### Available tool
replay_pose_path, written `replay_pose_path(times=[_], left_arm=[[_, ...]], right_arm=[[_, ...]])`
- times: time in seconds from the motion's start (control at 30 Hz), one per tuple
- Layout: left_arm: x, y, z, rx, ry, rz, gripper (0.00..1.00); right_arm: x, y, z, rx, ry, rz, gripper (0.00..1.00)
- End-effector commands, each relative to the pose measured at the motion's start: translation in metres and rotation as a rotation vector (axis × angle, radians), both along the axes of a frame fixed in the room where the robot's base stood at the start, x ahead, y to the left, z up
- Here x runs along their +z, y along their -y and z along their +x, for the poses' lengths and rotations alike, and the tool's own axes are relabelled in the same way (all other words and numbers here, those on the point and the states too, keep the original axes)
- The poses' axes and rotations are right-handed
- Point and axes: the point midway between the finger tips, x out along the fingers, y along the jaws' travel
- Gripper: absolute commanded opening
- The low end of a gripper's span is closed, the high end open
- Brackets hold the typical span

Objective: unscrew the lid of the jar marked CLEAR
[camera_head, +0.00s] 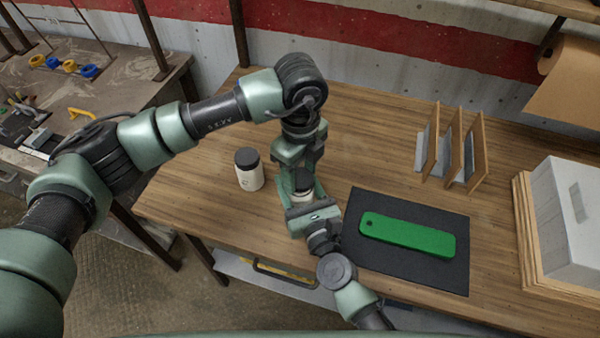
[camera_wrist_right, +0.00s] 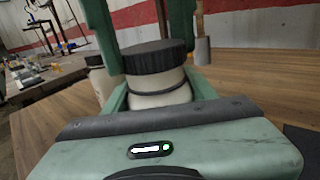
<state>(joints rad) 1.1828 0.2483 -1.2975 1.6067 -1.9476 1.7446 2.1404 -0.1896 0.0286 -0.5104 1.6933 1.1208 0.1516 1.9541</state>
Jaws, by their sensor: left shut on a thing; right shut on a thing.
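A white jar (camera_head: 301,196) with a black lid (camera_head: 303,178) is between my two grippers near the table's front. My left gripper (camera_head: 303,168) comes down from above and is shut on the lid. In the right wrist view its green fingers stand on both sides of the lid (camera_wrist_right: 158,56). My right gripper (camera_head: 299,192) comes from the front and is shut on the body of the same jar (camera_wrist_right: 160,90). A second white jar (camera_head: 249,172) with a dark lid stands on the table to the left, apart from both grippers. I cannot read either jar's marking.
A green bar (camera_head: 408,236) lies on a black mat (camera_head: 365,262) to the right. A wooden divider rack (camera_head: 455,158) stands behind it. A pale box (camera_head: 572,220) in a wooden tray is at the far right. The table (camera_head: 370,140) behind the grippers is clear.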

Motion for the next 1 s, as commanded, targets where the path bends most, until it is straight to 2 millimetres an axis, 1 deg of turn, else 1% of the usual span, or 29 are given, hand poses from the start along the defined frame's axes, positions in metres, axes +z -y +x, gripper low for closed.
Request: replay_pose_path(times=[0.33,0.77,0.87,1.0], left_arm=[[0.013,0.001,0.000,-0.001,0.000,-0.001,0.02],[0.016,0.000,0.000,-0.001,0.001,-0.001,0.02],[0.023,0.000,0.000,-0.002,0.002,-0.001,0.02],[0.041,0.001,0.000,-0.003,0.004,-0.002,0.02]], right_arm=[[-0.001,0.000,0.000,0.001,-0.001,0.000,0.00],[-0.001,0.000,0.000,0.001,-0.001,0.000,0.00],[-0.001,0.000,0.000,0.001,-0.001,0.000,0.00],[-0.001,0.000,0.000,0.001,-0.001,0.000,0.00]])
